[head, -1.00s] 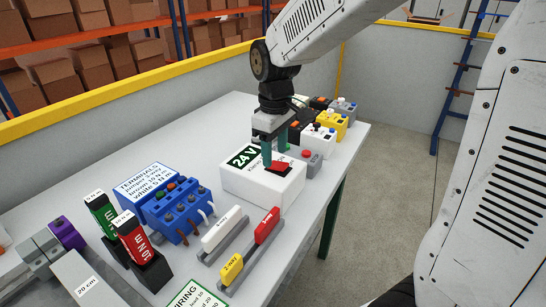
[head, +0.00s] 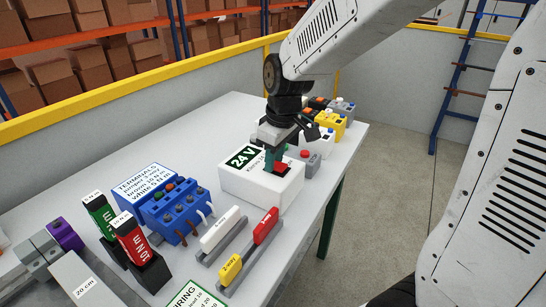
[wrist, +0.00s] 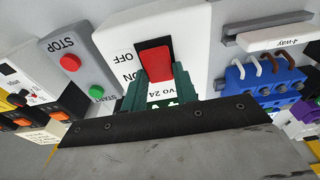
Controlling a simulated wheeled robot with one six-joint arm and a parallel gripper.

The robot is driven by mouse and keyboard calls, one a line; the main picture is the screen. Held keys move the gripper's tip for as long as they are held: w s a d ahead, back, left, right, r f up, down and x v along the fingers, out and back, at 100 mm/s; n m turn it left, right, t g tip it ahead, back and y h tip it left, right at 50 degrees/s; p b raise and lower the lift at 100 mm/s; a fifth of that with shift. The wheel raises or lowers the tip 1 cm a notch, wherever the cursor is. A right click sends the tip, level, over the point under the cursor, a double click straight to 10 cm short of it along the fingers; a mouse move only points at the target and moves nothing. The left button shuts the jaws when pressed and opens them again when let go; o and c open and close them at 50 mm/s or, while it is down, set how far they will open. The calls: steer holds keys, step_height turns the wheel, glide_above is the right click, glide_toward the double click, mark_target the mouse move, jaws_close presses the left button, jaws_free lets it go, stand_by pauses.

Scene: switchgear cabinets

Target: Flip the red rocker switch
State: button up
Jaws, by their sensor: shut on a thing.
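The red rocker switch (head: 281,169) is set in the top of a white box (head: 249,188) with a green 24 V label. In the wrist view the red rocker (wrist: 155,62) lies beside the printed words OFF and ON. My gripper (head: 271,163) is down at the box, its green fingers at the rocker. In the wrist view the gripper (wrist: 158,85) has a finger on each side of the rocker's near end and is shut on it. The fingers partly hide the ON label and the box. I cannot tell which way the rocker is tilted.
Beside the box is a grey unit with a red STOP button (wrist: 69,62) and a green START button (wrist: 96,91). A blue terminal block (head: 180,212), a white bar (head: 221,231) and a red-and-yellow bar (head: 266,226) lie at the near left. Yellow and grey boxes stand behind.

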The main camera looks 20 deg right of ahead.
steer(key=t, duration=0.1)
steer(key=t+y, duration=0.1)
steer(key=y, duration=0.1)
steer(key=shift+s+d+t, duration=0.25)
steer(key=shift+s+t, duration=0.05)
steer(key=shift+t, duration=0.1)
steer(key=o, duration=1)
steer(key=v, duration=0.8)
steer(key=shift+f, duration=0.1)
